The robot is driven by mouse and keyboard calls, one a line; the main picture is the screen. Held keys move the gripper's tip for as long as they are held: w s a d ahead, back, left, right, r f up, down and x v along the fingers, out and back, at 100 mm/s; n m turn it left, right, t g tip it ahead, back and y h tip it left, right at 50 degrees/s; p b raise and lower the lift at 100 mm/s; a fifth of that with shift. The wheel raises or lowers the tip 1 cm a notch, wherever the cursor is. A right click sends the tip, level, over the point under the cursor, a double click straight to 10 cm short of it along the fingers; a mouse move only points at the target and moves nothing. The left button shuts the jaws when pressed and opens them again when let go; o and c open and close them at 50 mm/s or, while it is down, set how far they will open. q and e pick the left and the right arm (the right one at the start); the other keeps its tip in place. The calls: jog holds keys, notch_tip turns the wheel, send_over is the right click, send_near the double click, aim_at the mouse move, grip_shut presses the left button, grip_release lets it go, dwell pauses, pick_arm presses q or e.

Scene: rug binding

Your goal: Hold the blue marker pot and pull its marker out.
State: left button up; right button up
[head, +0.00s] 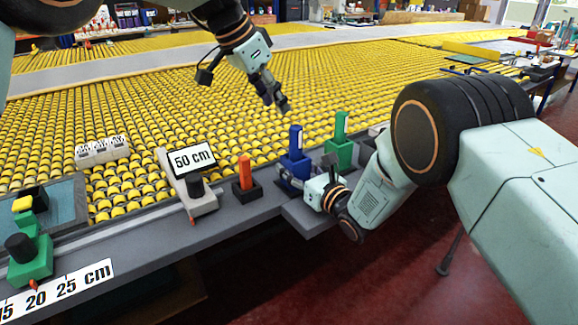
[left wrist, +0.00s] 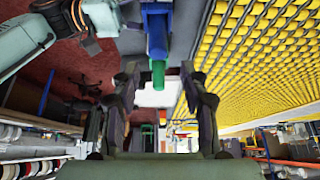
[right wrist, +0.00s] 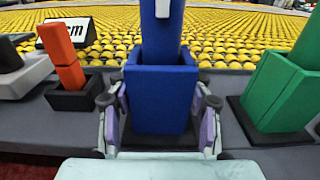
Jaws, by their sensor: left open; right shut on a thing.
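The blue marker pot (head: 291,169) stands on a grey shelf at the table's front edge, with the blue marker (head: 296,140) upright in it. My right gripper (head: 311,188) is shut on the pot; in the right wrist view its fingers press both sides of the pot (right wrist: 162,100), below the marker (right wrist: 162,38). My left gripper (head: 281,106) is open and empty, above and slightly left of the marker, apart from it. In the left wrist view the blue marker (left wrist: 157,38) shows beyond the open fingers (left wrist: 160,85).
A green pot (head: 338,154) with a green marker (head: 341,126) stands close to the right. An orange marker (head: 245,172) in a black pot (head: 247,190) and a 50 cm sign (head: 194,159) are to the left. Yellow rollers (head: 215,115) fill the table behind.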

pick_arm(q)
jog(key=shift+o, duration=0.7)
jog(key=w+a+f+n+t+y, duration=0.3)
jog(key=w+a+f+t, duration=0.3)
jog(key=a, duration=0.4)
jog(key=shift+w+a+f+n+y, duration=0.15)
jog(key=shift+w+f+n+y, duration=0.25)
jog(key=shift+w+f+y, duration=0.3)
jog(key=t+h, duration=0.5)
jog(key=h, duration=0.6)
send_near(291, 142)
jog(key=shift+m, duration=0.4)
jog(key=x, duration=1.1)
jog(key=shift+w+d, duration=0.25)
jog(key=shift+d, duration=0.05)
jog(key=shift+c, duration=0.5)
